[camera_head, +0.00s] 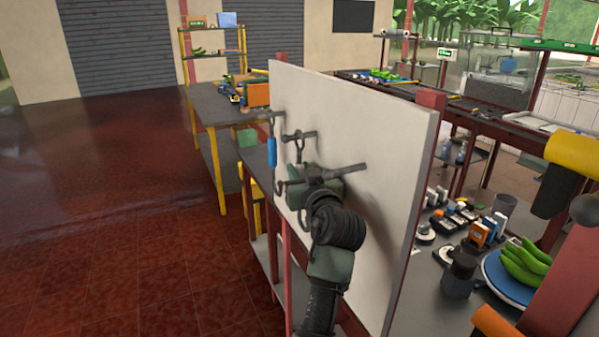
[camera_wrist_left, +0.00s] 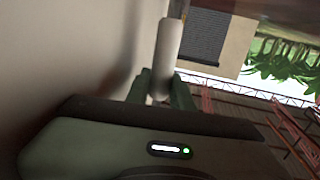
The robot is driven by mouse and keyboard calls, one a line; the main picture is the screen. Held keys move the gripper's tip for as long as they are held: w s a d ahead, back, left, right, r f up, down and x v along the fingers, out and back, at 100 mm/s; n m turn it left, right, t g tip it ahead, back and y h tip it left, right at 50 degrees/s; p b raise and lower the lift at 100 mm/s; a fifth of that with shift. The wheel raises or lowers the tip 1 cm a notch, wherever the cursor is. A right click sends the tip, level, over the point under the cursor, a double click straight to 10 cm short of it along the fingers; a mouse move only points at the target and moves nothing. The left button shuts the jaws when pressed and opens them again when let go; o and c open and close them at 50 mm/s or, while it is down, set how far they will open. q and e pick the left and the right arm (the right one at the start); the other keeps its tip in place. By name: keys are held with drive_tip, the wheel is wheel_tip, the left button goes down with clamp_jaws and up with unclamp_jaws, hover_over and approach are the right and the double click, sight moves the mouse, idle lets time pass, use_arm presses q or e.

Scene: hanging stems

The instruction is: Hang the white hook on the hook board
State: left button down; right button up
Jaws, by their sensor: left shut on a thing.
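The hook board (camera_head: 375,150) is a large white upright panel with several dark pegs. A blue-handled hook (camera_head: 271,150) hangs from the upper left peg. My left gripper (camera_head: 314,178) is close in front of the board, beside the lower peg (camera_head: 345,170). In the left wrist view, my left gripper (camera_wrist_left: 164,88) is shut on a pale cylindrical piece, which looks like the white hook (camera_wrist_left: 170,50); it points away from the fingers. The hook's far end is hidden, and I cannot tell whether it touches a peg. My right gripper is not in view.
A bench behind the board holds a blue plate (camera_head: 505,290) with green bananas, a dark cup (camera_head: 459,277) and several small items. A yellow-legged table (camera_head: 210,105) stands at the back left. The red tiled floor (camera_head: 130,250) on the left is clear.

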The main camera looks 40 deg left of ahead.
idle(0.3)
use_arm(q)
drive_tip(key=c, duration=1.1)
unclamp_jaws()
drive_tip(key=shift+c, duration=0.2)
